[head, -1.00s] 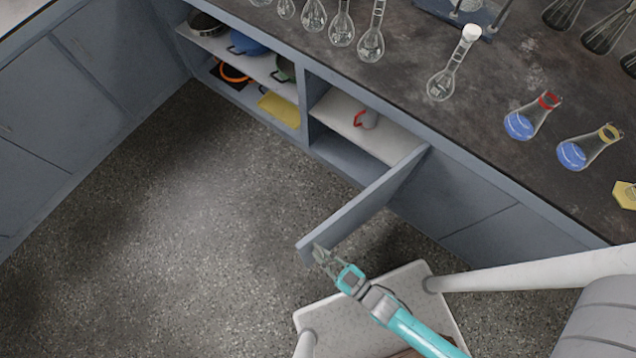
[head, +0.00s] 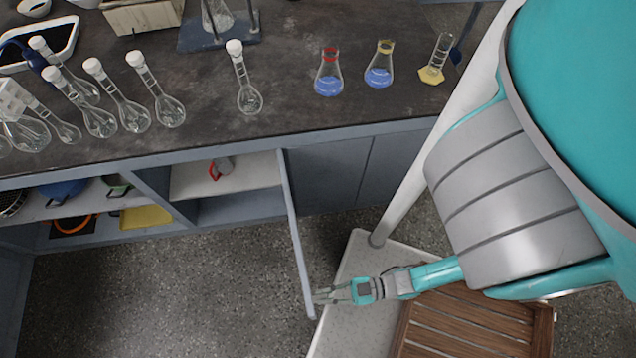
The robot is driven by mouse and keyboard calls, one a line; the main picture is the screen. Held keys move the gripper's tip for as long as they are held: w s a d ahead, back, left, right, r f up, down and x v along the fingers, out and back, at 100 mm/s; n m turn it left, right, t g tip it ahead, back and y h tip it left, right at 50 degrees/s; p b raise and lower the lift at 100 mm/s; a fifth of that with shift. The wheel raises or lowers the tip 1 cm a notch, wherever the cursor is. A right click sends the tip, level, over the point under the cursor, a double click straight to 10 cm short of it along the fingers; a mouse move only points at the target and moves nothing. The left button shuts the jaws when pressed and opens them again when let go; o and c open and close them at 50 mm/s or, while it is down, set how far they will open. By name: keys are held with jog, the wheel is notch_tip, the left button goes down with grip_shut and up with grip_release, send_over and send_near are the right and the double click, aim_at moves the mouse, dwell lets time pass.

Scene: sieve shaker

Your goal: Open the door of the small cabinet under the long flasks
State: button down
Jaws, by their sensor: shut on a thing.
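The cabinet door (head: 296,235) is grey-blue and stands swung wide open, seen nearly edge-on below the bench. Its hinge side is at the right of the open compartment (head: 225,205). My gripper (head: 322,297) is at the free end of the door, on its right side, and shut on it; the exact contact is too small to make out. The long flasks (head: 150,100) stand on the dark bench top above and to the left.
A single stoppered flask (head: 246,92) and two flasks with blue liquid (head: 328,82) stand on the bench. Open shelves with a yellow item (head: 146,216) are at the left. The floor (head: 180,300) left of the door is clear. A wooden slatted piece (head: 475,325) lies at the lower right.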

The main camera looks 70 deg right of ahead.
jog(key=c, duration=1.5)
grip_release()
jog(key=v, duration=1.2)
jog(key=shift+r, duration=0.1)
